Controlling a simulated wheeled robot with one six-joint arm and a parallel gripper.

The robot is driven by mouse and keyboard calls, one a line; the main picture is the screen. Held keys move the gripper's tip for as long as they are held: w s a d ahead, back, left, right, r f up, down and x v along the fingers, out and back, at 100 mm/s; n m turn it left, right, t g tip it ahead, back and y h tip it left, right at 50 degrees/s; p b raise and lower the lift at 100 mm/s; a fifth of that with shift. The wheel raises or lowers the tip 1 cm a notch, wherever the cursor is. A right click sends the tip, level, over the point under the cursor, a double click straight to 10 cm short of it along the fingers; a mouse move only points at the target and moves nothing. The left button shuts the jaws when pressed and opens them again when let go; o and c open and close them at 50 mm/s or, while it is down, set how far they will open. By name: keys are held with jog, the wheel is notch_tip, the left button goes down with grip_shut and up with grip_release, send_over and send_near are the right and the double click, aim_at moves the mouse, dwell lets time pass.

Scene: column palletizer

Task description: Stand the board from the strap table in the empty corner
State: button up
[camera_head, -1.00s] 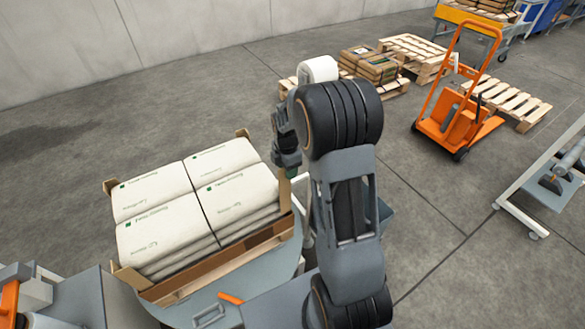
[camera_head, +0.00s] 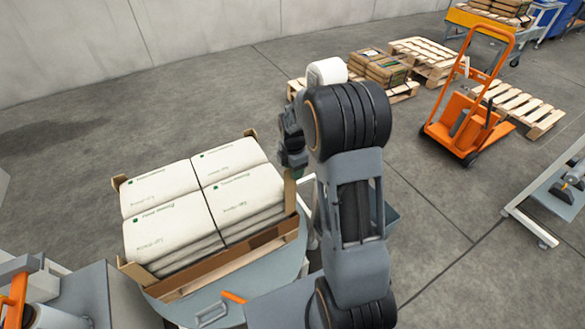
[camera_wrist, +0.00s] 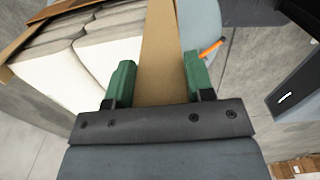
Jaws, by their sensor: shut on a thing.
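My gripper (camera_wrist: 160,78) has its green fingers shut on a tan cardboard corner board (camera_wrist: 160,45), which runs away from the jaws in the wrist view. In the head view, my gripper (camera_head: 293,170) is at the right corner of the load, and the board (camera_head: 290,192) shows below it, upright beside the sacks. The white sacks (camera_head: 190,205) are stacked in a block on a pallet. Other corner boards stand at the back corner (camera_head: 251,134), the left corner (camera_head: 117,183) and the front corner (camera_head: 128,268). The held board's lower end is hard to make out.
The pallet stands on a grey round table (camera_head: 270,268). An orange pallet truck (camera_head: 465,120), pallets with brown packs (camera_head: 385,70) and a grey bench (camera_head: 555,185) are to the right. Open floor lies behind the load.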

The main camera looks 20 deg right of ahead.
aim_at(294, 187)
jog(key=shift+f, duration=0.3)
dwell(0.4)
jog(key=shift+f+b, duration=3.05)
jog(key=shift+f, duration=0.9)
jog(key=shift+s+f, duration=0.1)
jog(key=shift+f, duration=0.05)
jog(key=shift+s+f, duration=0.1)
jog(key=o, duration=1.2)
jog(key=shift+s, duration=0.15)
jog(key=shift+w+r, duration=0.2)
jog(key=shift+r, duration=0.2)
jog(key=r, duration=1.3)
jog(key=shift+s+r+p, duration=0.2)
jog(key=shift+r+p, duration=0.15)
